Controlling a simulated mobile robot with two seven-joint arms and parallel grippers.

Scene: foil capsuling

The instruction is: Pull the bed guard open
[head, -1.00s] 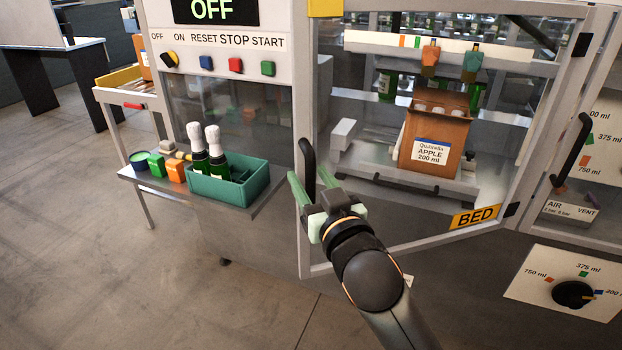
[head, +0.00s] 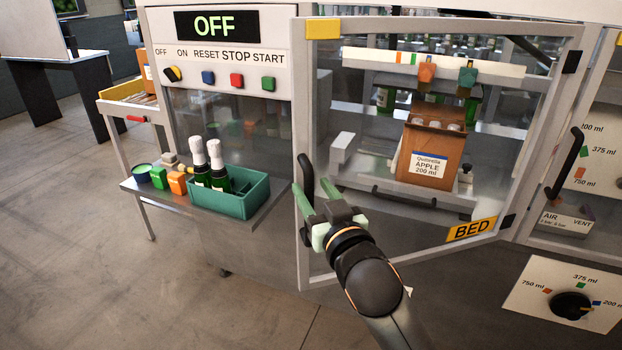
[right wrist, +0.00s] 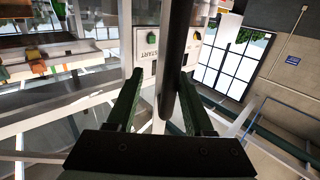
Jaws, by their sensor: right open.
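The bed guard (head: 298,240) is a clear panel in a grey metal frame, with a yellow BED label (head: 471,230) at its lower right. It stands ajar, its left edge swung out towards me and its right side at the black hinges. Its black upright handle (head: 306,176) is on the left frame post. My right gripper (head: 316,208), with pale green fingers, is at the lower part of this handle. In the right wrist view the black handle bar (right wrist: 176,60) runs between the two open fingers (right wrist: 165,100). My left gripper is not in view.
Behind the guard stand a brown Quinella apple box (head: 432,150) and several bottles. Left of it, a shelf holds a teal crate (head: 230,203) with bottles and small coloured blocks, close to the guard's edge. The control panel (head: 215,50) reads OFF. The floor at lower left is clear.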

